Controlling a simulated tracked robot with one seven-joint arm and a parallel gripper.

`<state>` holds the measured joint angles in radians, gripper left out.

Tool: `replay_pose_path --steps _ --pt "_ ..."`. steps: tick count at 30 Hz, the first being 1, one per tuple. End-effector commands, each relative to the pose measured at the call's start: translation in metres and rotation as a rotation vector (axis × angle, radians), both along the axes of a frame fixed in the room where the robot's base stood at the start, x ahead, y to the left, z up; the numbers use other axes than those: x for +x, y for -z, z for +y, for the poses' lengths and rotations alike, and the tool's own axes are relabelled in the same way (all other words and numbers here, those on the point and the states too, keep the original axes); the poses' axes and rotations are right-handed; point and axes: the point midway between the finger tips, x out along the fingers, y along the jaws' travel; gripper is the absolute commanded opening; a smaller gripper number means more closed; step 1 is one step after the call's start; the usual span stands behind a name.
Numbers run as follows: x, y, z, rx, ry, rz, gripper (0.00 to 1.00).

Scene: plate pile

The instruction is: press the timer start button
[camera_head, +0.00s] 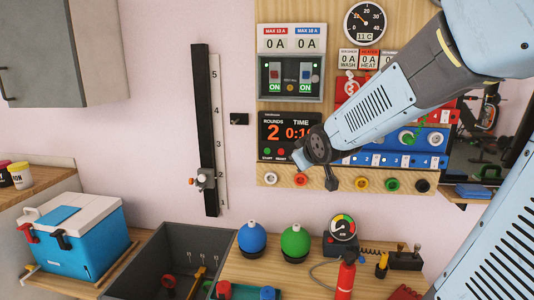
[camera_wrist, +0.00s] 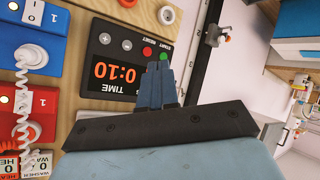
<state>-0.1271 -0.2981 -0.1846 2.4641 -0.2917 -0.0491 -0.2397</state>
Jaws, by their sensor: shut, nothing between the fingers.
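The timer (camera_head: 289,127) is a black panel on the wooden wall board, with red digits for rounds and time. Its green start button (camera_head: 267,152) and red reset button (camera_head: 281,152) sit at its lower left in the head view. In the wrist view the timer (camera_wrist: 92,85) appears upside down, with the green start button (camera_wrist: 164,56) right of the red reset button (camera_wrist: 147,51). My gripper (camera_wrist: 160,66) is shut and empty, its tips just below these buttons in that view. I cannot tell whether they touch the panel. In the head view my gripper (camera_head: 299,160) is at the timer's lower right, partly hiding it.
A switch panel (camera_head: 290,92) is above the timer, and coloured round sockets (camera_head: 300,180) line the board below. A black vertical scale rail (camera_head: 204,125) stands to the left. Blue (camera_head: 252,239) and green (camera_head: 295,243) domed objects stand on the bench below.

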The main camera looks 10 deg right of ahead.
Motion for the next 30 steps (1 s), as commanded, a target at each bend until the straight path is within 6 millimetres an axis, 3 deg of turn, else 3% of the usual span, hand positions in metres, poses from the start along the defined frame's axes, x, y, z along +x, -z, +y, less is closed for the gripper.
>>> replay_pose_path --steps 6,15,22,30 --pt "0.045 0.012 0.01 -0.086 -0.113 -0.124 0.0" --pt "0.091 0.03 0.034 -0.19 -0.286 -0.305 0.0" --pt "0.112 0.045 0.056 -0.248 -0.417 -0.438 0.0" --pt "0.119 0.055 0.073 -0.276 -0.507 -0.534 0.0"
